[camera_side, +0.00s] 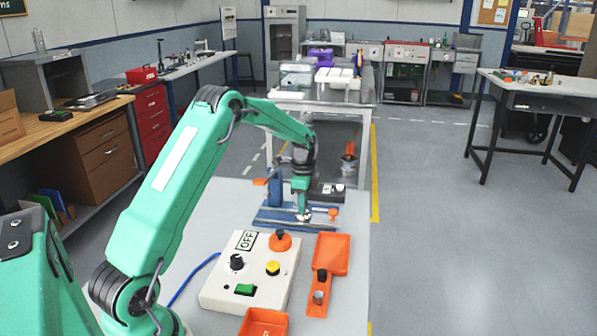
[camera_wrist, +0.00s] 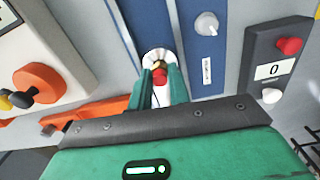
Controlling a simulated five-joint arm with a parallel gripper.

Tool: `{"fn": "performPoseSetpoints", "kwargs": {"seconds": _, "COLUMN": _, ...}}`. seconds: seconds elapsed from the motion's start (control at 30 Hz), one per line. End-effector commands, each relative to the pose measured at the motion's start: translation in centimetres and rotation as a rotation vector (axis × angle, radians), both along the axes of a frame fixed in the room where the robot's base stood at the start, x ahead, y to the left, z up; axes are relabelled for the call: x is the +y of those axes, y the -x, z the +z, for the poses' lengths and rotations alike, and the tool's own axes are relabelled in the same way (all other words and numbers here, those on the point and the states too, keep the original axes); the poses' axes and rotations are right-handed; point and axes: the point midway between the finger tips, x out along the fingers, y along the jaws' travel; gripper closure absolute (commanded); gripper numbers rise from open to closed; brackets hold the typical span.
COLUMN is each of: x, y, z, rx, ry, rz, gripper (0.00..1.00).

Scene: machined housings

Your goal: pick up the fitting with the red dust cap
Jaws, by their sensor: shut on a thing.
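In the wrist view, the fitting shows as a red dust cap (camera_wrist: 160,75) with a round silver part just beyond it. My gripper (camera_wrist: 161,82) has its two green fingers on either side of the cap and is shut on the fitting. Behind it is a blue plate (camera_wrist: 205,75). In the side view, my gripper (camera_side: 303,212) points down at the blue fixture (camera_side: 272,217) on the bench. The red cap is too small or hidden there. I cannot tell whether the fitting still touches the plate.
A white control box (camera_side: 246,275) with knobs and an OFF label stands nearer on the bench. An orange scoop-shaped tray (camera_side: 330,255) lies right of it, an orange bin (camera_side: 263,324) in front. A dark device with a display (camera_wrist: 270,72) stands right of the blue plate.

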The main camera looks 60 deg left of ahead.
Motion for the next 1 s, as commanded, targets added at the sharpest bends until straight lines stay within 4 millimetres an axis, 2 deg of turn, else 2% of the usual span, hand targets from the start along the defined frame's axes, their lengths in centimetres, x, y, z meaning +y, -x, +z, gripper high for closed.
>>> {"fn": "performPoseSetpoints", "kwargs": {"seconds": 0.27, "x": -0.1, "y": -0.1, "z": 3.6, "rx": -0.003, "ry": -0.001, "rz": -0.001, "gripper": 1.00}}
{"fn": "performPoseSetpoints", "kwargs": {"seconds": 0.7, "x": -7.9, "y": 0.9, "z": 8.0, "rx": -0.001, "ry": 0.000, "rz": -0.004, "gripper": 1.00}}
{"fn": "performPoseSetpoints", "kwargs": {"seconds": 1.0, "x": -11.0, "y": 1.2, "z": 9.8, "rx": 0.000, "ry": 0.000, "rz": -0.002, "gripper": 1.00}}
